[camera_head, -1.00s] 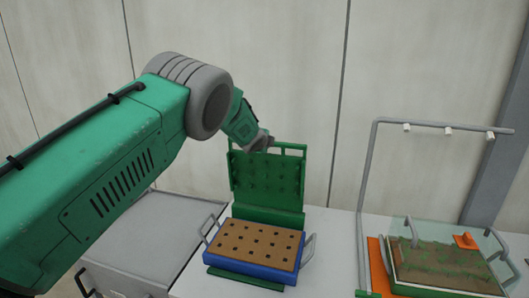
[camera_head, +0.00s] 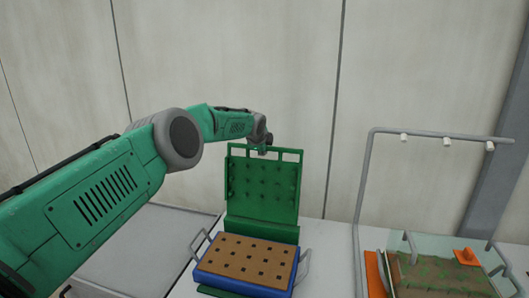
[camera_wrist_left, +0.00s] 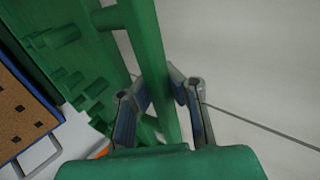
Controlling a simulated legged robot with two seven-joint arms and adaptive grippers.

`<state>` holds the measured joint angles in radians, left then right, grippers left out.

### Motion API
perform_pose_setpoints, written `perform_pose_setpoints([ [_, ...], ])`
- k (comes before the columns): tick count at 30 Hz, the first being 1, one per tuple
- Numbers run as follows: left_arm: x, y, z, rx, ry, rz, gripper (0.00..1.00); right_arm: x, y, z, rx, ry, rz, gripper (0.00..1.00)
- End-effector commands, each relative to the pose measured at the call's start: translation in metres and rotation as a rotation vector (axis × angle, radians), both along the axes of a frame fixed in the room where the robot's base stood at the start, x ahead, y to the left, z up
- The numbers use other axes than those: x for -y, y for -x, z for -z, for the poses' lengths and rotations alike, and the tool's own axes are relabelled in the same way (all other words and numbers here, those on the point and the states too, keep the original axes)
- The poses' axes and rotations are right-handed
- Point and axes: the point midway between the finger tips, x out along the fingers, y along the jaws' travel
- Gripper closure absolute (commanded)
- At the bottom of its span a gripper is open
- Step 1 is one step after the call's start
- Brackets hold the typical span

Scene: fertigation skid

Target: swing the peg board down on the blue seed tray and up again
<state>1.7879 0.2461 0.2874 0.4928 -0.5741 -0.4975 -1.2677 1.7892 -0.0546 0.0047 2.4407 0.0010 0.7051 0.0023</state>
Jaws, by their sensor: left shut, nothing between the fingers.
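The green peg board (camera_head: 262,195) stands raised, about upright, at the back edge of the blue seed tray (camera_head: 240,284). Its pegs face the tray. The tray holds brown soil with rows of dark holes and also shows in the left wrist view (camera_wrist_left: 45,95). My left gripper (camera_head: 262,143) is at the top bar of the board. In the left wrist view, the bar (camera_wrist_left: 148,55) crosses between the fingers of my left gripper (camera_wrist_left: 171,76), whose tips look closed around it without pinching it. My right gripper is out of view.
Grey handles (camera_head: 304,265) flank the tray. At right stand a grey pipe frame (camera_head: 364,200) with small white nozzles and a planted tray (camera_head: 440,275) behind clear panels. A grey box top (camera_head: 150,240) lies at left. A pale wall is behind.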

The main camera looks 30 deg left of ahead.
Motion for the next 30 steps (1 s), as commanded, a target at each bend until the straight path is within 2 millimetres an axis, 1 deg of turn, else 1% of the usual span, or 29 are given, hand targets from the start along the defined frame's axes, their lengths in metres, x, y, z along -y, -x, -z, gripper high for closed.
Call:
perform_pose_setpoints([
  [1, -0.0023, -0.0032, -0.0078, 0.012, -0.001, -0.003, 1.0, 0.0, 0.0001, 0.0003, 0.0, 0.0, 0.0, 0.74],
  [20, -0.0014, -0.006, -0.0095, 0.005, 0.0, 0.0, 1.0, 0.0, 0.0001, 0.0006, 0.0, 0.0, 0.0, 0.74],
  [21, -0.0013, -0.006, -0.0095, 0.005, 0.0, 0.0, 0.86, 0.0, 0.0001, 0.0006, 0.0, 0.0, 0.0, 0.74],
  [23, -0.0012, -0.0058, -0.0088, 0.004, 0.0, 0.0, 0.66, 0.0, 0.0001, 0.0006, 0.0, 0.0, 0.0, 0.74],
  [30, -0.0006, -0.0044, -0.0039, -0.005, 0.001, 0.0, 0.66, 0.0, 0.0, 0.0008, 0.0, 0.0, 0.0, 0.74],
])
